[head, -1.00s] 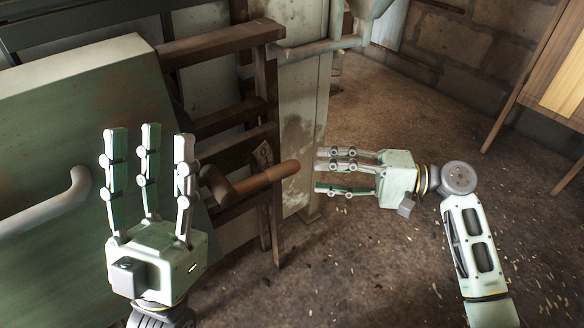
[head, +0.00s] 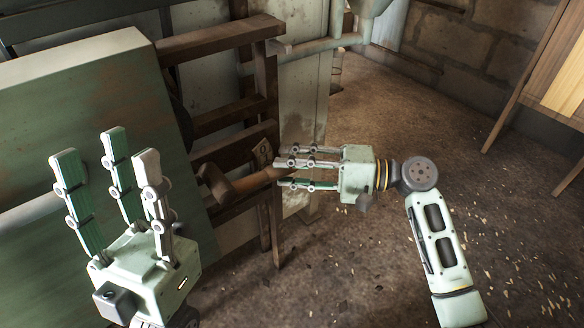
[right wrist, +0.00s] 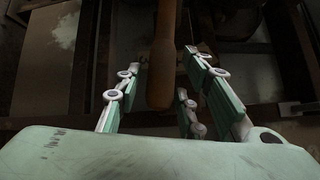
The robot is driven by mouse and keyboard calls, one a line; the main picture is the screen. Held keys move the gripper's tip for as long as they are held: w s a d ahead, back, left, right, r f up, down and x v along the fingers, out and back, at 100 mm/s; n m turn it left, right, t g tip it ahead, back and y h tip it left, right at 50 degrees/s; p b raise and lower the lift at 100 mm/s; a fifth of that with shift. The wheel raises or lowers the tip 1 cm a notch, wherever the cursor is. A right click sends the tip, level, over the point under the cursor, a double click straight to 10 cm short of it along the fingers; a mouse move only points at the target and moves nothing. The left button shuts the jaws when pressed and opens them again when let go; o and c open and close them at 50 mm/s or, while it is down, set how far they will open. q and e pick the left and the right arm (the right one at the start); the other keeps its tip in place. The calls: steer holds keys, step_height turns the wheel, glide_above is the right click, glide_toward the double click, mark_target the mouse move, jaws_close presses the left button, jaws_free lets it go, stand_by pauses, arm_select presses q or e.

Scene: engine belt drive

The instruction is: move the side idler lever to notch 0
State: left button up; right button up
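The side idler lever (head: 241,187) is a brown rod with a wooden handle, standing out to the right from the dark frame in the head view. Its handle (right wrist: 162,60) shows in the right wrist view, between the fingers. My right gripper (head: 285,172) is open, its fingers around the handle's end, which they partly hide in the head view. Contact cannot be told. A small tan plate (head: 262,153) is on the frame above the lever; its markings are too small to read. My left gripper (head: 108,150) is open and empty, fingers up, in front of the green panel.
The large green panel (head: 90,90) fills the left side. A dark slatted frame (head: 222,42) stands behind the lever. A grey pipe (head: 310,44) runs above. A wooden cabinet (head: 555,70) stands at the far right. The floor (head: 420,120) on the right is open.

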jaws_close()
stand_by(0.3)
